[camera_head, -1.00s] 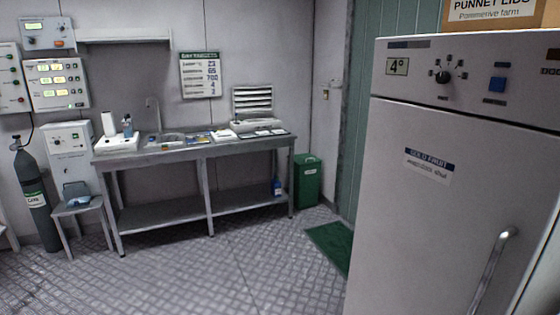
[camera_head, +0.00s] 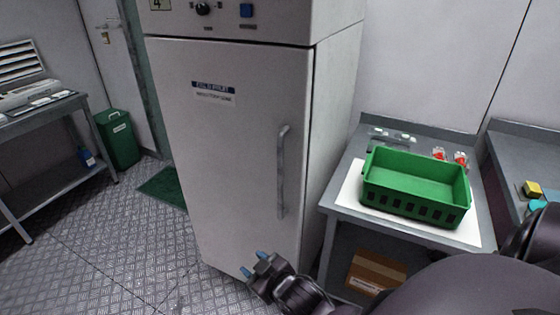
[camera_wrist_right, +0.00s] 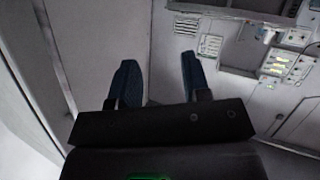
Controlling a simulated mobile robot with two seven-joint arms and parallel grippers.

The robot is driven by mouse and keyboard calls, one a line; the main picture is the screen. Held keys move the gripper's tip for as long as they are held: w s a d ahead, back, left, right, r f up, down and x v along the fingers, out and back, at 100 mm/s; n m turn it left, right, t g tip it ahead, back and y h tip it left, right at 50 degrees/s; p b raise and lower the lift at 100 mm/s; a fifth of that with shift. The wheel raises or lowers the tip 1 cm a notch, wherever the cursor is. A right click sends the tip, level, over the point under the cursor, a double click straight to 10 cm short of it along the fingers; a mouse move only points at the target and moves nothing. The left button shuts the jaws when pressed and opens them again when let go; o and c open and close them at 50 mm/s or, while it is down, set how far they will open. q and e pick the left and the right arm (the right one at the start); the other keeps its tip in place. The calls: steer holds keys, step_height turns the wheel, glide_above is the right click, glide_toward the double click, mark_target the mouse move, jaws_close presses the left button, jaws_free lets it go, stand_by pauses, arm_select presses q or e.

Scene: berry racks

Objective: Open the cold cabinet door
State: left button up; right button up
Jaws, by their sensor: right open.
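The cold cabinet (camera_head: 245,130) is tall and white, with a "Cold fruit" label on its door. The door is shut. Its grey vertical bar handle (camera_head: 283,172) is on the door's right side. My right gripper (camera_head: 253,272) is in front of the lower part of the door, below the handle and apart from it. In the right wrist view my right gripper (camera_wrist_right: 156,85) shows two blue fingers spread apart with nothing between them. My left gripper is not in view.
A table (camera_head: 328,200) right of the cabinet bears a green crate (camera_head: 415,207). A cardboard box (camera_head: 375,275) is under it. A green mat (camera_head: 163,188) and a green bin (camera_head: 118,140) are left of the cabinet. The metal floor (camera_head: 110,245) in front is clear.

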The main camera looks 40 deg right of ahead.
steer(key=w+d+r+n+h+p, duration=0.1)
steer(key=w+r+n+h+p, duration=0.1)
steer(key=w+r+n, duration=0.35)
steer(key=n+g+h+p, duration=0.1)
steer(key=n+g+h, duration=0.3)
steer(key=n+h, duration=1.05)
glide_toward(279, 169)
steer(key=r+n+y, duration=0.1)
steer(key=n+y, duration=0.1)
steer(key=x, duration=0.9)
steer(key=shift+s+d+r, duration=0.15)
steer(key=shift+d+r, duration=0.1)
steer(key=shift+d, duration=0.1)
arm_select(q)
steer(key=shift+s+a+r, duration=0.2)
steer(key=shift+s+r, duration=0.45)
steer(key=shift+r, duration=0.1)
arm_select(e)
steer(key=shift+x, duration=0.75)
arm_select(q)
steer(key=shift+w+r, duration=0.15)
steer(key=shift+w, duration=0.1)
arm_select(e)
jaws_close()
